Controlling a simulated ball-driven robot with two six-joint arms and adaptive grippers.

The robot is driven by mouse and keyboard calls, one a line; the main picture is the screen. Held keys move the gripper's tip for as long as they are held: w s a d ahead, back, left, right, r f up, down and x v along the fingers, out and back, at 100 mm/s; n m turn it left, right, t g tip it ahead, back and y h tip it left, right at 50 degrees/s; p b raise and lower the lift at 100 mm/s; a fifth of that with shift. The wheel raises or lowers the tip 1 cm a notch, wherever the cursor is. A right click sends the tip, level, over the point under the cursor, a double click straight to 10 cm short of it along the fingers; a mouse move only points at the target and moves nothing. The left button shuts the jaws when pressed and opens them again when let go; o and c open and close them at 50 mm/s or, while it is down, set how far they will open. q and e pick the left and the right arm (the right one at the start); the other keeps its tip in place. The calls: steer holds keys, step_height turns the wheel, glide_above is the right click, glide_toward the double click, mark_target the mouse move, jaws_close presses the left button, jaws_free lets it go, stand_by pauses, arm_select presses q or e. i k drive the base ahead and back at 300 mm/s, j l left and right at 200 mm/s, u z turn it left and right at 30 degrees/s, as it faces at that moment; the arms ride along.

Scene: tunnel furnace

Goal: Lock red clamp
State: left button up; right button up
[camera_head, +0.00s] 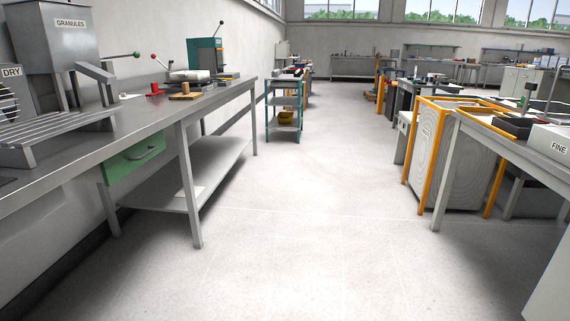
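A lever with a red ball knob (153,57) stands on the long grey bench at the left. Beside it is a similar lever with a green ball knob (136,55). A small red part (153,90) sits on the bench top below the red knob. From here I cannot tell whether any of these is the clamp's handle or whether a clamp is locked. Neither of my grippers is in view.
The grey bench (120,120) with a green drawer (134,160) and a GRANULES hopper (62,50) lines the left. A teal shelf cart (284,107) stands farther back. An orange-framed cabinet (450,160) and workbench are at the right. The middle floor is clear.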

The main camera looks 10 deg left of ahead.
mark_target(153, 56)
steer(key=i+u, duration=0.2)
steer(key=i, duration=0.3)
steer(key=i+u, duration=0.15)
steer(key=i, duration=0.35)
steer(key=i+u, duration=0.2)
steer(key=i, duration=0.3)
steer(key=i+l+u, duration=0.2)
steer(key=i, duration=0.3)
steer(key=i+l+u, duration=0.15)
steer(key=i, duration=0.35)
